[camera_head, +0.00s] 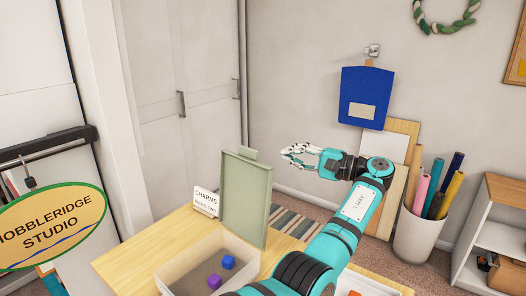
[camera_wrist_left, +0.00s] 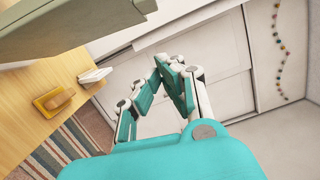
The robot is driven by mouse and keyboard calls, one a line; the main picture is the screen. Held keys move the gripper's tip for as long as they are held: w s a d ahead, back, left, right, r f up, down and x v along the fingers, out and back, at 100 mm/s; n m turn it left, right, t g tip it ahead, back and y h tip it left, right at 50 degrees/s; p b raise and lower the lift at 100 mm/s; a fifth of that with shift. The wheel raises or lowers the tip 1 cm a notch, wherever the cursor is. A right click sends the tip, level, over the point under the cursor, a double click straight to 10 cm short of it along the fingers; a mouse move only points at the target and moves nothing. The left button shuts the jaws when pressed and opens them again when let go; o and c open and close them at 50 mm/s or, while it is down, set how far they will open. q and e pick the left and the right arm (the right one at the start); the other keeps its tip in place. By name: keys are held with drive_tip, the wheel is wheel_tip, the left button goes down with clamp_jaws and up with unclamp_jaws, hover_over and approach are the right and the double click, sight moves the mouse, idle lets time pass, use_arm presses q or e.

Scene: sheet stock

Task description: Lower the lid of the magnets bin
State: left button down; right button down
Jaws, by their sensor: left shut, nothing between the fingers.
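A pale open bin (camera_head: 184,264) stands on the wooden table with a purple and a blue cube inside. Its grey-green lid (camera_head: 244,200) stands raised, nearly upright. A card behind it (camera_head: 205,201) reads "CHARMS"; no magnets label shows. My left gripper (camera_head: 289,152) is shut and empty, in the air to the right of the lid's upper edge and apart from it. In the left wrist view the shut fingers (camera_wrist_left: 170,68) show with a grey-green panel (camera_wrist_left: 70,28), apparently the lid, at upper left. My right gripper is not in view.
A second white container (camera_head: 372,284) is partly hidden behind my left arm. The wooden table (camera_head: 130,262) is bare at left. A bin of colored rolls (camera_head: 416,232) and a shelf (camera_head: 497,215) stand at right. A yellow object (camera_wrist_left: 53,102) lies on the table.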

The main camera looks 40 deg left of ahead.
use_arm(q)
drive_tip(key=s+a+p, duration=0.3)
drive_tip(key=s+a, duration=0.2)
drive_tip(key=shift+s+a+r+p, duration=0.2)
drive_tip(key=shift+a+r+p, duration=0.05)
drive_tip(key=shift+r+p, duration=0.1)
idle(0.3)
